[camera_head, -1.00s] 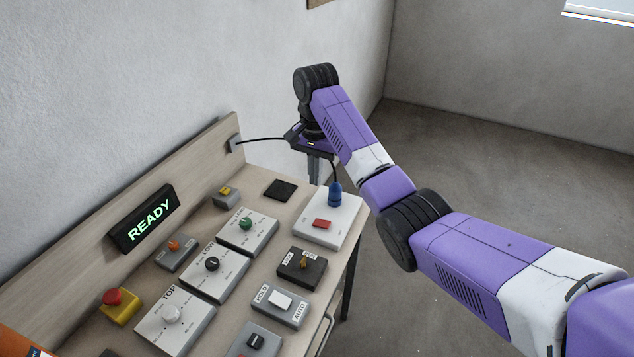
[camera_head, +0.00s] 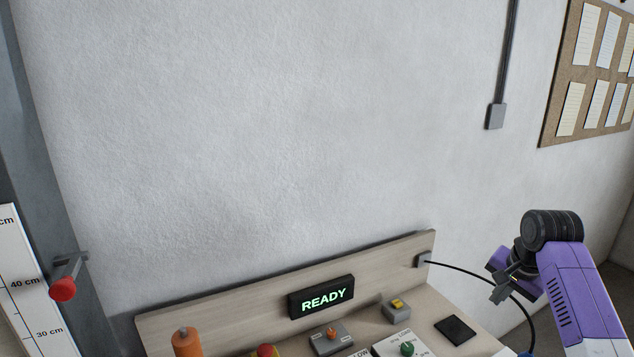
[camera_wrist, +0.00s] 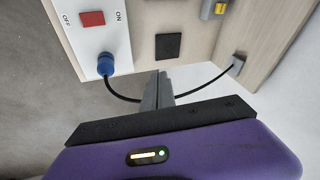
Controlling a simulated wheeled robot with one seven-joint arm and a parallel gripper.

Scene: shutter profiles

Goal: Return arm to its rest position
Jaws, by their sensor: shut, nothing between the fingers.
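My purple arm with its black wrist joint shows at the right of the head view. My gripper (camera_head: 503,288) hangs there beside the right end of the panel desk (camera_head: 220,312). In the wrist view my gripper (camera_wrist: 157,88) has its grey fingers together, with nothing between them.
A lit READY display (camera_head: 322,298) stands on the desk among several control boxes. A white box with a red switch (camera_wrist: 92,19) is near the gripper. A cork board (camera_head: 562,85) hangs at the right. A gauge board (camera_head: 28,290) stands at the left.

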